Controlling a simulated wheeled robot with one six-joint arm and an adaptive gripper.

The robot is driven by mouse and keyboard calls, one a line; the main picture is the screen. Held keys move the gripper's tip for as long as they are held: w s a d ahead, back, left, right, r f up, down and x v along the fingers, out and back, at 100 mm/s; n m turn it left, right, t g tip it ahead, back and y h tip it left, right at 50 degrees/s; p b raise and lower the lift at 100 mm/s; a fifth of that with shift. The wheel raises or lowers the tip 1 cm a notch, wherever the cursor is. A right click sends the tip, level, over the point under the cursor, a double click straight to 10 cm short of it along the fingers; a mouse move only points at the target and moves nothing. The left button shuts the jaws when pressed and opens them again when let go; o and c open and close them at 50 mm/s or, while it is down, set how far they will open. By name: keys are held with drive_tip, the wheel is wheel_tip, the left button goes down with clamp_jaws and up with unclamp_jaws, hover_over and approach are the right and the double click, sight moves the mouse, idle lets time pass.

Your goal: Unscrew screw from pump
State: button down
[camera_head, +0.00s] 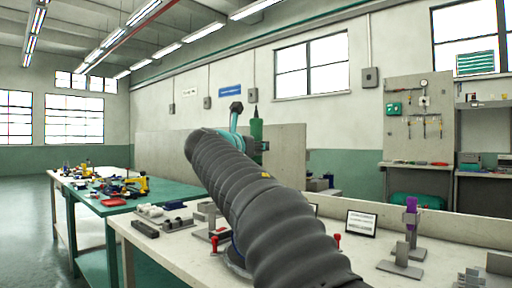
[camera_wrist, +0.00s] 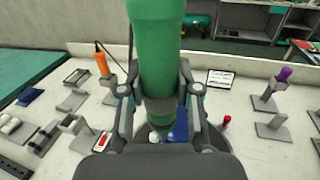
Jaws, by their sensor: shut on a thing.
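My gripper (camera_wrist: 160,108) is shut on a green cylindrical tool, probably a power screwdriver (camera_wrist: 158,45), which stands large in the middle of the wrist view. The green tool (camera_head: 257,132) also shows upright beyond my arm in the head view. Its tip is hidden behind the gripper. A blue part (camera_wrist: 180,125), which may be the pump, shows just behind the tool's lower end; most of it is covered. I cannot make out the screw, nor whether the tool touches it.
On the pale workbench (camera_head: 350,262) stand an orange-handled tool (camera_wrist: 102,62) at left, a purple tool (camera_wrist: 283,75) in a grey stand at right, and a small framed sign (camera_head: 361,223). Red-topped pieces (camera_wrist: 227,121) flank the middle. A green table (camera_head: 100,205) with parts lies left.

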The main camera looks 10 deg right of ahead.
drive_tip(key=shift+f, duration=0.45)
idle(0.5)
drive_tip(key=shift+w+f+p, duration=0.1)
drive_tip(key=shift+f+p, duration=0.05)
drive_tip(key=shift+p, duration=0.25)
idle(1.9)
drive_tip(key=shift+r+p, duration=0.4)
drive_tip(key=shift+p, duration=0.45)
idle(1.9)
